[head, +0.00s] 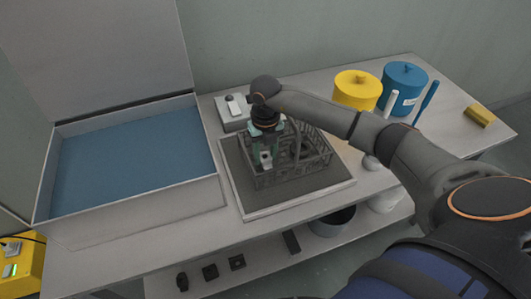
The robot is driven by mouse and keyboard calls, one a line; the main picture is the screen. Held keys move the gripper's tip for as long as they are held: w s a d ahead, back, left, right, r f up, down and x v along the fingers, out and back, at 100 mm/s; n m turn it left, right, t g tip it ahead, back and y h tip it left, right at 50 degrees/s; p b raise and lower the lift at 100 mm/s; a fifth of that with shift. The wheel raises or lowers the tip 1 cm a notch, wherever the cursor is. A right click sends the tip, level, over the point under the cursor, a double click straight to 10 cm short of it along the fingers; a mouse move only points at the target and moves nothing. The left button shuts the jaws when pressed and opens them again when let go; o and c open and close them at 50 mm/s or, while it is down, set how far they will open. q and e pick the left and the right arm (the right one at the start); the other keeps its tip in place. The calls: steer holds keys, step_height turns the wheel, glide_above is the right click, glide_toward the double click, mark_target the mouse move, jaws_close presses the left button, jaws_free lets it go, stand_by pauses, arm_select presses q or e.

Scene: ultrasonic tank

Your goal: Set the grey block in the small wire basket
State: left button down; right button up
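The small wire basket (315,160) is a dark grey open mesh basket on a grey mat in the middle of the table. My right gripper (266,150) points down inside its left part, with teal fingers. A small light grey block (266,159) shows at the fingertips, within the basket's outline. I cannot tell whether the fingers grip it or whether it touches the basket floor. The gripper and the basket wires partly hide it. My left gripper is not in view.
A large tank (130,160) with blue liquid and a raised lid (95,50) stands at left. A small grey box (232,108) is behind the mat (290,205). Yellow (357,90) and blue (403,88) lidded pots and a yellow block (479,115) are at right.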

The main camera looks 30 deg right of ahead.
mark_target(265, 157)
steer(key=o, duration=0.4)
steer(key=shift+r, duration=0.1)
step_height(265, 157, up, 12)
steer(key=shift+b, duration=0.4)
